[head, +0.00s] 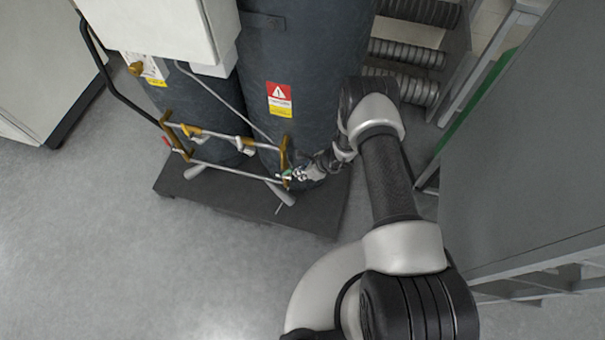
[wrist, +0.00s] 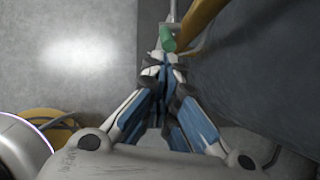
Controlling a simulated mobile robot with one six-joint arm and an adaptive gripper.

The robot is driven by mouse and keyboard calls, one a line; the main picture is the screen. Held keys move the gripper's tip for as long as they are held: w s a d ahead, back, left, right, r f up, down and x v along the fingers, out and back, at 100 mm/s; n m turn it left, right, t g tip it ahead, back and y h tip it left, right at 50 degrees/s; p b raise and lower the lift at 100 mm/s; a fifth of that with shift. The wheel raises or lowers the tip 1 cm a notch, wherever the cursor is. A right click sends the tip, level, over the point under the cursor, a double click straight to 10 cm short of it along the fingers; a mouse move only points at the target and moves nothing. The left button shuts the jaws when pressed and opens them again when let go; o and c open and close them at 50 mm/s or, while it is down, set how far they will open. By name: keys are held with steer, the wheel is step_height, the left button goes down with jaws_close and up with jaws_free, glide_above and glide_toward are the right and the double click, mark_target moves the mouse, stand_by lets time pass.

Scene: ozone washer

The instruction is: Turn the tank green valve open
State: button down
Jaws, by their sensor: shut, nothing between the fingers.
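The green valve handle (head: 286,175) sits at the lower right end of the pipework in front of the dark tank (head: 312,110). In the wrist view the green handle (wrist: 167,38) is just beyond my fingertips, beside a yellow-brown pipe (wrist: 203,20). My gripper (head: 299,174) is at the handle, coming from the right. In the wrist view my gripper (wrist: 163,62) has its fingers drawn together, with nothing seen between them. The fingertips are very close to the handle; I cannot tell whether they touch it.
A red valve handle (head: 167,142) is at the left end of the pipework. The tanks stand on a dark base plate (head: 235,201). A white control box (head: 165,30) hangs above. A grey cabinet (head: 520,160) stands at right. Open floor (head: 90,240) lies at front left.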

mark_target(289, 172)
steer(key=shift+h, duration=0.7)
steer(key=shift+w+a+r+b, duration=0.2)
steer(key=shift+w+a+r, duration=0.1)
steer(key=shift+a+r, duration=0.35)
steer(key=shift+w+a+r+b, duration=0.25)
steer(key=shift+a+r, duration=0.15)
steer(key=shift+a, duration=0.45)
steer(key=shift+w+a+r+b, duration=0.15)
steer(key=shift+w+a+r, duration=0.15)
steer(key=shift+a+r, duration=0.35)
steer(key=shift+f, duration=0.1)
